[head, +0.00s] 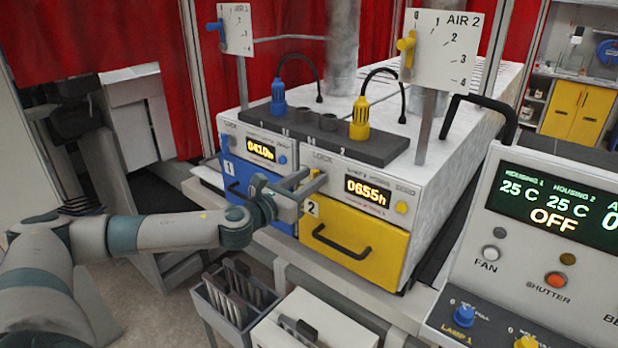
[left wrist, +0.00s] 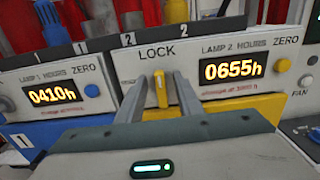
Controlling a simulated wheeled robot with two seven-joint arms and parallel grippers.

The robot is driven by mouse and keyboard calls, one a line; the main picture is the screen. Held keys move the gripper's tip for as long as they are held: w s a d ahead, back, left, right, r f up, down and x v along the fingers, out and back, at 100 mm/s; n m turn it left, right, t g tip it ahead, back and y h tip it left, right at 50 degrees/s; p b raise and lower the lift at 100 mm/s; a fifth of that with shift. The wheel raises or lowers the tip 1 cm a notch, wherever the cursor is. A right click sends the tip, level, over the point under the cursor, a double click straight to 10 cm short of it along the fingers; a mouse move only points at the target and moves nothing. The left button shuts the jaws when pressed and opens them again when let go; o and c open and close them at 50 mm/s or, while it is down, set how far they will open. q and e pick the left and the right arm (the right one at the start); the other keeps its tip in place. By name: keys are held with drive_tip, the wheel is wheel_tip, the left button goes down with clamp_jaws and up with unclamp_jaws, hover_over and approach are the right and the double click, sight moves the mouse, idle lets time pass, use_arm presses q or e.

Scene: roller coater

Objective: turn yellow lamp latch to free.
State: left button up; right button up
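The yellow lamp latch (left wrist: 160,89) stands upright under the word LOCK in the left wrist view. In the head view a small bit of yellow, the latch (head: 314,173), shows by the fingertips. It is on the housing front above the yellow drawer (head: 350,235) marked 2. My left gripper (head: 303,184) points at the latch. In the left wrist view its two fingers (left wrist: 160,97) are open, one on each side of the latch, with a gap on both sides. I cannot tell how deep the latch sits between them. My right gripper is not in view.
The lamp 2 display (head: 367,191) reads 0655h, right of the latch. A blue drawer (head: 236,183) is left of it. Blue (head: 278,98) and yellow (head: 360,119) plugs stand on a dark bar above. A control panel (head: 540,240) is at right; a grey bin (head: 228,305) is below.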

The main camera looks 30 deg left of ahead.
use_arm(q)
clamp_jaws()
